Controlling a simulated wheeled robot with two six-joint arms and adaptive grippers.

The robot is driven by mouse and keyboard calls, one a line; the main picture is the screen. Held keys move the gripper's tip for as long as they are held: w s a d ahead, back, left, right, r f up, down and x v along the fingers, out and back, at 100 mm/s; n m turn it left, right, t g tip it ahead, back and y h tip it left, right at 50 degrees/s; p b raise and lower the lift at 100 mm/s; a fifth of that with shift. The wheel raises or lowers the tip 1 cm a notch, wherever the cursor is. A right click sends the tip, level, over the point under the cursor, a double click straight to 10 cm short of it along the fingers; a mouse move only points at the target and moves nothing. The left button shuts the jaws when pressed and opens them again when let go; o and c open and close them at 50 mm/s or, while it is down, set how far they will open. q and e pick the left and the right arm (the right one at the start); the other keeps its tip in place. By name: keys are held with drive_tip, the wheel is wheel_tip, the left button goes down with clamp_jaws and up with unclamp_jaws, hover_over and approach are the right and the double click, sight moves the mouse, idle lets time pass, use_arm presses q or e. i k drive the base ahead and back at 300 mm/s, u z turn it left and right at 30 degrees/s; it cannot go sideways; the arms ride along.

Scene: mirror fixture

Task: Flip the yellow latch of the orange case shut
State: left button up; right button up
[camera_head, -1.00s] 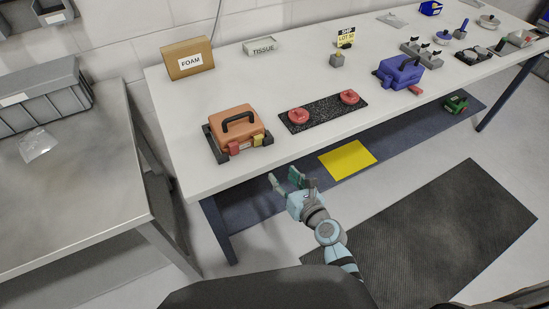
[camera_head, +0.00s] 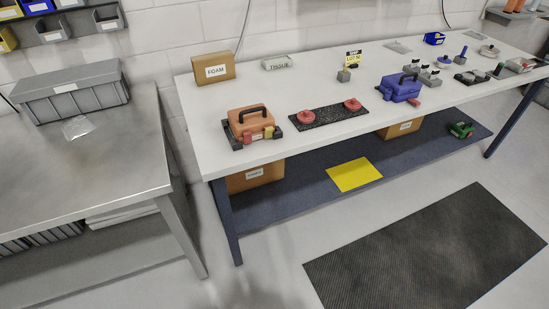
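The orange case (camera_head: 250,122) sits on a black tray (camera_head: 229,134) near the left end of the white table, its black handle up. A red latch (camera_head: 247,137) and a yellow latch (camera_head: 269,132) are on its front face. The yellow latch is too small here to tell whether it is open or shut. Neither of my grippers shows in the view.
A steel bench (camera_head: 100,175) stands at the left. The floor in front is clear, with a dark mat (camera_head: 430,255).

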sight(269, 132)
drive_tip(key=z, duration=0.1)
drive_tip(key=k, duration=0.4)
drive_tip(key=u, duration=0.75)
drive_tip(key=i, duration=1.3)
drive_tip(key=z, duration=0.8)
